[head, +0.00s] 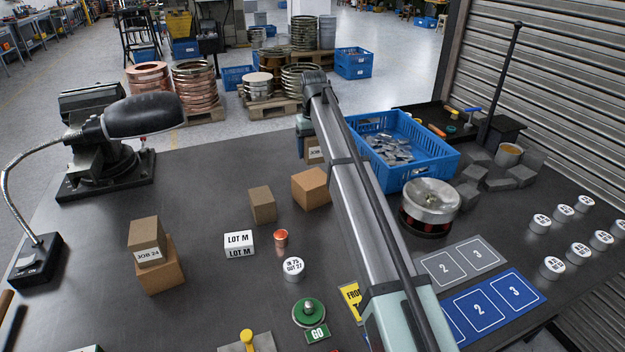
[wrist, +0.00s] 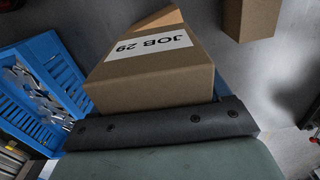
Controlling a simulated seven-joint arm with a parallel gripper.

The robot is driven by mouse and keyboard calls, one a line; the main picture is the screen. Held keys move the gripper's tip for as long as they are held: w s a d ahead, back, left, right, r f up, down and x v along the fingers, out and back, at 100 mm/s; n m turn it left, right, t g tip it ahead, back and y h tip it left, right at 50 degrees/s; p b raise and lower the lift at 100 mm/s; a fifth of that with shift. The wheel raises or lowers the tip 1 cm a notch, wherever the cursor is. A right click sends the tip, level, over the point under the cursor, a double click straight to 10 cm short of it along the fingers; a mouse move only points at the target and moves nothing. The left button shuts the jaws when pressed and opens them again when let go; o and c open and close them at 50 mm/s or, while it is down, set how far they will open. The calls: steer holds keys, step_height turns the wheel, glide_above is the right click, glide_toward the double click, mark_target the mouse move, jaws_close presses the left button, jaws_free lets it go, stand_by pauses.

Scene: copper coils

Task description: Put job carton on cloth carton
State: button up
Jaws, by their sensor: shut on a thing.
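The job carton (wrist: 160,75) is a brown box with a white label reading JOB 29, large in the wrist view. My gripper (head: 305,143) is shut on it; in the head view the carton (head: 315,151) shows partly behind my arm. I cannot see clearly whether it touches the table. Two plain cartons, a small brown one (head: 262,205) and a wider orange-brown one (head: 310,187), stand nearer the head camera. On the left, a labelled carton (head: 147,230) rests on an orange-brown carton (head: 160,275). No label reading cloth is legible, so I cannot tell which is the cloth carton.
A blue crate (head: 430,168) of metal pieces stands right of my arm, with a round metal-topped part (head: 430,200) in front of it. A lamp (head: 140,115) and vise (head: 100,160) are at left. A LOT M sign (head: 239,244) stands centrally. The back left-middle table is clear.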

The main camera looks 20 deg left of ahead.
mark_target(312, 178)
steer(key=shift+w+a+r, duration=0.2)
steer(key=shift+w+a, duration=0.15)
steer(key=shift+w, duration=0.15)
steer(key=shift+w+a+r, duration=0.15)
steer(key=shift+w+a, duration=0.15)
steer(key=shift+w, duration=0.15)
steer(key=shift+s+d+f+n, duration=0.15)
steer(key=shift+s+n, duration=0.05)
steer(key=shift+n, duration=0.1)
steer(key=shift+f, duration=4.85)
steer(key=shift+f, duration=0.15)
steer(key=o, duration=1.1)
steer(key=shift+o, duration=0.2)
step_height(312, 178, up, 12)
steer(key=shift+r, duration=0.15)
